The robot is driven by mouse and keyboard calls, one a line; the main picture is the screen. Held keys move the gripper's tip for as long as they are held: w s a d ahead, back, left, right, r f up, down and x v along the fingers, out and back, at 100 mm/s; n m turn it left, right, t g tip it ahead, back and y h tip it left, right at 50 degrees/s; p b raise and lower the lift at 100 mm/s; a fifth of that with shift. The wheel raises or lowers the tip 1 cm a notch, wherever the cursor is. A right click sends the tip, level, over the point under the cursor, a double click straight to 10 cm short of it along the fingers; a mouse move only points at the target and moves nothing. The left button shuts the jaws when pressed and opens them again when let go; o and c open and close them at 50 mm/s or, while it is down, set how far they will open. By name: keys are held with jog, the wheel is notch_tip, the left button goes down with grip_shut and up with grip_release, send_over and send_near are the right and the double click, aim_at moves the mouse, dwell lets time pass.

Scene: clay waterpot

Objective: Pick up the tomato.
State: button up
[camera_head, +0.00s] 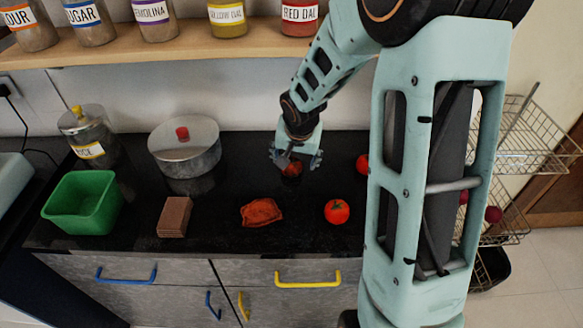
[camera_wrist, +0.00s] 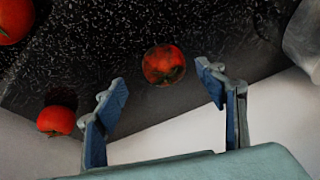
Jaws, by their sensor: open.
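My gripper (camera_head: 299,162) points down over the black counter, its jaws open. A dark red tomato (camera_head: 291,169) with brownish patches stands on the counter right at the fingertips, partly hidden by them in the head view. In the wrist view this tomato (camera_wrist: 163,63) shows just beyond the gap between the two blue-grey fingers (camera_wrist: 161,80), with space on both sides. A bright red tomato (camera_head: 337,211) with a green top stands nearer the front edge; it also shows in the wrist view (camera_wrist: 14,20). Another red tomato (camera_head: 362,164) is partly behind my arm, also in the wrist view (camera_wrist: 56,120).
A lidded metal pot (camera_head: 186,155), a green tub (camera_head: 82,205), a brown block (camera_head: 174,217) and an orange-red crumpled piece (camera_head: 261,212) stand to the left. A shelf (camera_head: 160,43) with labelled jars hangs above. A wire rack (camera_head: 515,150) is at right.

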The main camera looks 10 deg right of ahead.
aim_at(292, 164)
jog(key=x, duration=0.4)
jog(key=shift+w+a+f+b, duration=0.2)
jog(key=shift+a+f+b, duration=0.05)
jog(key=shift+b, duration=0.1)
jog(key=c, duration=1.3)
jog(key=shift+r, duration=0.1)
